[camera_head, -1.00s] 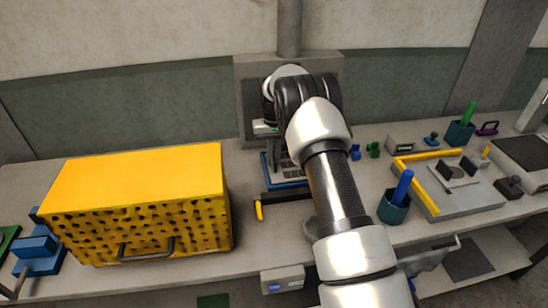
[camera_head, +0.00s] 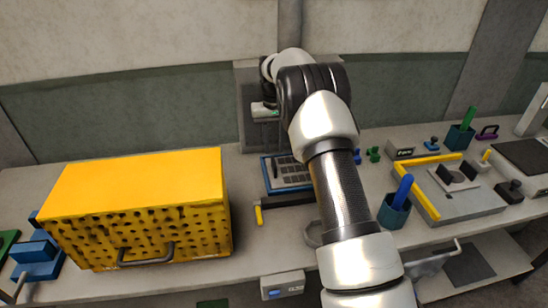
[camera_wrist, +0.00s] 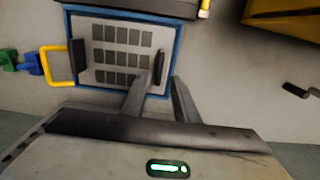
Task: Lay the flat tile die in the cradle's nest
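I cannot single out the flat tile die for sure. A blue-rimmed tray (camera_head: 267,181) holds a grey panel with rows of dark squares; it also shows in the wrist view (camera_wrist: 178,45). A dark upright piece (camera_wrist: 158,68) stands at one side of the panel, and a similar one (camera_wrist: 78,62) at the other. The likely cradle is a grey plate (camera_head: 462,207) with a yellow L-shaped edge and a small block-flanked seat (camera_head: 457,177), at right.
A yellow perforated case (camera_head: 140,180) stands left of the tray. A dark bar with a yellow end (camera_head: 285,202) lies in front of the tray. A teal cup (camera_head: 393,212) with a blue stick stands before the plate. Small blue and green pieces (camera_head: 374,154) lie behind my arm.

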